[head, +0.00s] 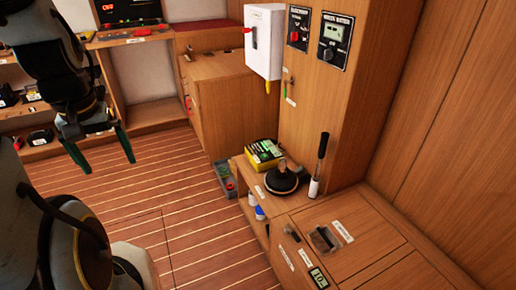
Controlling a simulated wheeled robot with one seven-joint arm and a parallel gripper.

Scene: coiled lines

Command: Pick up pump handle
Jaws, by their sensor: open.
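A slim upright stick (320,160), black along its upper part and white at its foot, looks like the pump handle. It stands at the back right of a low wooden counter (253,181), against the wood panel, leaning slightly. Beside it on the left is a black round dome-shaped thing (283,178) with a small knob on top. My gripper (106,163) hangs at the left over the floor, fingers pointing down and spread apart. Nothing is between them. It is far to the left of the stick and not touching anything.
A yellow and black box (263,154) sits behind the dome. A hatch lid (345,236) with a recessed latch is in front. A white wall box (263,42) and two panel gauges hang above. The plank floor (180,205) between is clear.

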